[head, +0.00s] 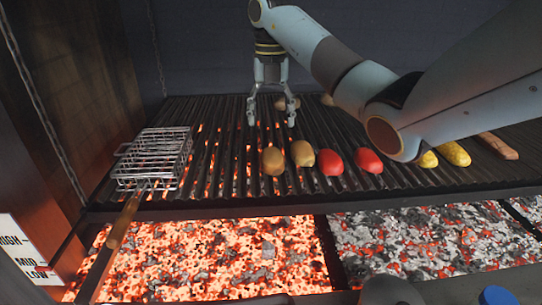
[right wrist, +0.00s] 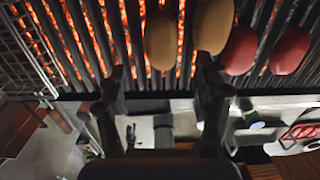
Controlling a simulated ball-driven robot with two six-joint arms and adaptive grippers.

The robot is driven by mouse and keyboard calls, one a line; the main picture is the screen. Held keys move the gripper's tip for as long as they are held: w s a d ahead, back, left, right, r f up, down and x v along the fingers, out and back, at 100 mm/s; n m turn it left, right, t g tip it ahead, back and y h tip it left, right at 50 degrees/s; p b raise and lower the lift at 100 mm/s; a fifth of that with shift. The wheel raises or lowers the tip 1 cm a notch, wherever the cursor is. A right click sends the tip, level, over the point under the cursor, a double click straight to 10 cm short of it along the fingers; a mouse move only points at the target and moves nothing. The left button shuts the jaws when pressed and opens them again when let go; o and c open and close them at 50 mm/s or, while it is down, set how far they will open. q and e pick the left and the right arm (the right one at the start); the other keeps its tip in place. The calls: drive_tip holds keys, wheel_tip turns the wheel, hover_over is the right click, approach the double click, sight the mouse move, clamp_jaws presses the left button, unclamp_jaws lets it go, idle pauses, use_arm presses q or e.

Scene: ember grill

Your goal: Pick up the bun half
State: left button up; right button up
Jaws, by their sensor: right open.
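My right gripper (head: 271,119) points down over the far middle of the grill grate, its two fingers spread and empty. A tan rounded piece (head: 280,103), perhaps a bun half, lies by its right finger, partly hidden by it. Another tan piece (head: 328,99) lies farther right, partly hidden by my arm. Two brown-tan oval pieces (head: 273,161) (head: 302,153) lie nearer the front; I cannot tell whether they are bun halves. In the right wrist view two tan pieces (right wrist: 160,41) (right wrist: 214,25) show beyond the open fingers (right wrist: 162,78). My left gripper is not in view.
Two red pieces (head: 330,162) (head: 367,160), yellow pieces (head: 455,153) and a brown sausage-like piece (head: 497,146) lie to the right on the grate (head: 225,180). A wire basket (head: 153,155) with a wooden handle stands left. Glowing embers (head: 215,260) lie below. The grate's far left is bare.

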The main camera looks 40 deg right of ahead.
drive_tip(key=b, duration=0.4)
hover_over(272, 154)
drive_tip(key=f, duration=0.4)
drive_tip(key=shift+w+d+f, duration=0.15)
drive_tip(key=shift+w, duration=0.15)
drive_tip(key=shift+f, duration=0.35)
drive_tip(key=shift+f+b, duration=0.4)
drive_tip(key=shift+b, duration=0.1)
drive_tip(key=f+b, duration=0.1)
drive_tip(key=f, duration=0.2)
drive_tip(key=shift+s+f+b, duration=0.15)
drive_tip(key=shift+s+b, duration=0.2)
drive_tip(key=shift+w+f, duration=0.1)
drive_tip(key=shift+f, duration=0.4)
drive_tip(key=shift+c, duration=0.4)
drive_tip(key=c, duration=0.7)
